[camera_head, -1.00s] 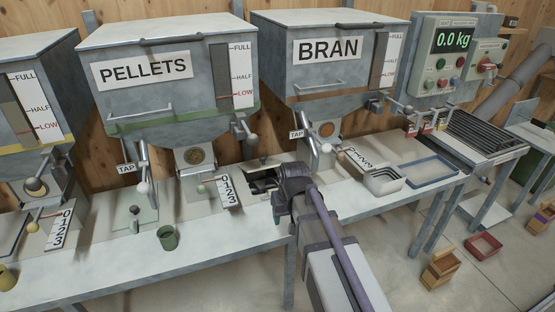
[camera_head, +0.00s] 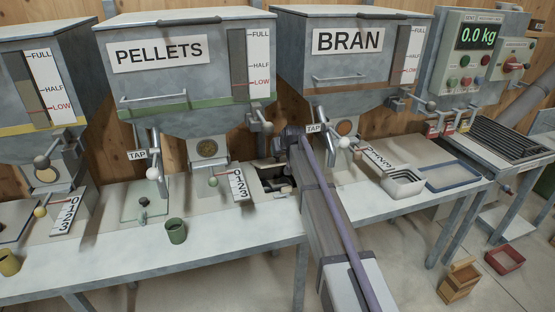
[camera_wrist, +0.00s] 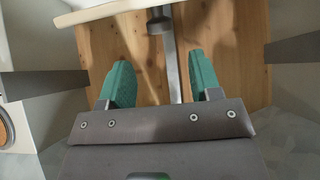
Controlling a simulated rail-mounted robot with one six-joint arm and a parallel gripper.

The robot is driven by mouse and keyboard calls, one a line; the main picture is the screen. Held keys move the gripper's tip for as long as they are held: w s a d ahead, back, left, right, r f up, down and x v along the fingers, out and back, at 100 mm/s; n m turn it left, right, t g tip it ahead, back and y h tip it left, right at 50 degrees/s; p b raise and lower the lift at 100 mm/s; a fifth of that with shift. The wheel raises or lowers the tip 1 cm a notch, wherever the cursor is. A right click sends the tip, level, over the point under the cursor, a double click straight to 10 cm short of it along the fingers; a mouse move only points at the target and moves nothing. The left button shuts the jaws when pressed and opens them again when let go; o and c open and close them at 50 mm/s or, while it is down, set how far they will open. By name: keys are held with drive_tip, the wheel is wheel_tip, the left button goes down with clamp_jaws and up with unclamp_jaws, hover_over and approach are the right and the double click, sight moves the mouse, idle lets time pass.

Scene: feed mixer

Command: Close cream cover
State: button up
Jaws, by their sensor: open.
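In the head view my gripper's fingers are hidden behind my own wrist, just right of the hatch.
A green cover (camera_head: 145,207) with a knob lies left of the hatch. A 0-1-2-3 scale (camera_head: 238,184) is close to its left. The BRAN hopper's tap handle (camera_head: 345,142) is right of my arm, near a pale tray (camera_head: 403,182). A green cup (camera_head: 176,231) stands front left.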

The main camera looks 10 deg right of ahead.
sight(278, 156)
drive_tip(key=b+x, duration=0.2)
drive_tip(key=x, duration=0.1)
drive_tip(key=b+x, duration=0.2)
drive_tip(key=x, duration=0.2)
drive_tip(key=shift+s+f, duration=0.2)
drive_tip(key=shift+w+f, duration=0.15)
drive_tip(key=shift+w, duration=0.25)
clamp_jaws()
drive_tip(key=shift+s, duration=0.1)
